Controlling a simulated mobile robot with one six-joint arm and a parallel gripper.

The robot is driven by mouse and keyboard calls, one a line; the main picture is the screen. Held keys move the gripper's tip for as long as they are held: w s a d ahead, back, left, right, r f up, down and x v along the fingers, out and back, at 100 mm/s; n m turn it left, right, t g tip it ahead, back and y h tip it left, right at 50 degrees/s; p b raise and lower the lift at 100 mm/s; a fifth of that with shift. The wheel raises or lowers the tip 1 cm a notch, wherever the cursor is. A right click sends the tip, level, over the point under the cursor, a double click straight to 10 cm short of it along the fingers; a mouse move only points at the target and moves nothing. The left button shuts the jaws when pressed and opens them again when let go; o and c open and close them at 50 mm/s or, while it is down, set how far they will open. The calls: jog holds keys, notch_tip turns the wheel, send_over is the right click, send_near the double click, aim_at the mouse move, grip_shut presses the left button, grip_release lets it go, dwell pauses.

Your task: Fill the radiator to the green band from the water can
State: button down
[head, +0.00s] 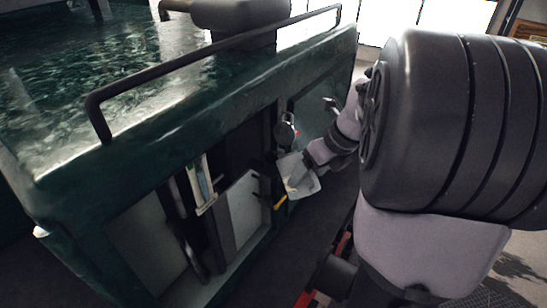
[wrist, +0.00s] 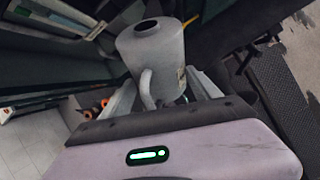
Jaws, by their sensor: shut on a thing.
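The water can (wrist: 158,50) is a pale grey vessel with a dark round opening on top, a loop handle facing my wrist and a yellow spout tip at its right. My gripper (wrist: 163,88) is shut on its handle, with a finger on either side. In the head view my gripper (head: 308,168) holds the can (head: 300,187) beside the open side of a dark green engine casing, yellow tip low and left. A pale upright strip (head: 202,185), perhaps the level gauge, shows inside the casing. I cannot make out a green band, the radiator's filler or any water.
The green casing (head: 120,150) fills the left, with a black handrail (head: 215,55) along its top edge. A small round fitting (head: 285,130) hangs near the can. Pale panels (head: 243,210) stand in the opening. Dark floor lies at right.

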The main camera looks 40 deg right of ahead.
jog(key=shift+r, duration=0.1)
jog(key=shift+w+r+g, duration=0.3)
jog(key=shift+r+g, duration=0.2)
jog(key=shift+r, duration=0.15)
jog(key=shift+f, duration=0.1)
dwell(0.6)
jog(key=shift+s+f+b, duration=0.1)
jog(key=shift+f+b, duration=0.15)
jog(key=shift+b, duration=0.55)
jog(key=shift+s+f+t+b, duration=0.35)
jog(key=shift+f+t+b, duration=0.5)
jog(key=shift+b, duration=1.65)
jog(key=shift+r+p, duration=0.2)
jog(key=shift+p, duration=0.15)
dwell(0.3)
jog(key=shift+r, duration=0.1)
jog(key=shift+w+r+p, duration=0.1)
jog(key=shift+r+p, duration=0.05)
jog(key=shift+p, duration=0.5)
jog(key=shift+w+r+g+p, duration=0.15)
jog(key=shift+r+g+p, duration=0.25)
jog(key=shift+p, duration=0.7)
